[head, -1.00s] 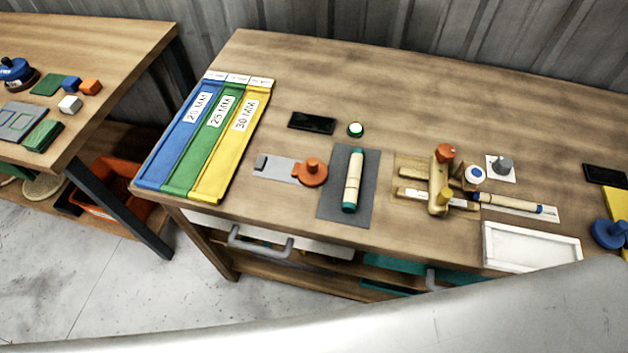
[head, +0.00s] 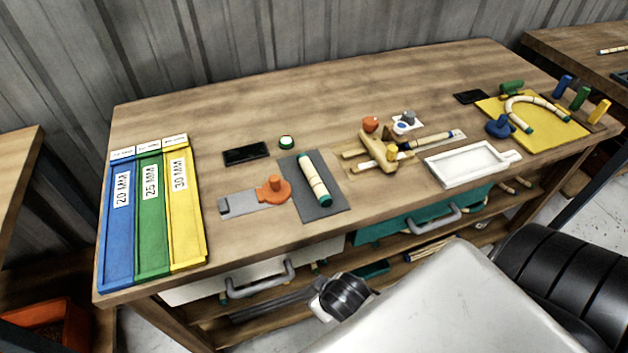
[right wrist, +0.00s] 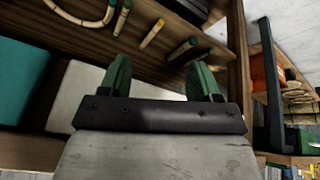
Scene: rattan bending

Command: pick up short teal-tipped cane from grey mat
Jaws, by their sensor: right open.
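The short teal-tipped cane (head: 313,178) lies on the grey mat (head: 298,193) near the table's front edge in the head view. It is pale with a teal tip at its near end. My right gripper (right wrist: 163,78) shows in the right wrist view, with two green fingers apart and nothing between them. It is by the shelf under the table, away from the cane. The cane and mat do not show in the right wrist view. My left gripper is not in view.
An orange clamp on a grey plate (head: 240,203) lies left of the mat. A wooden jig (head: 378,152) and a white tray (head: 470,163) are to its right. Blue, green and yellow trays (head: 187,225) stand at the left. Drawer handles (head: 262,283) project in front.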

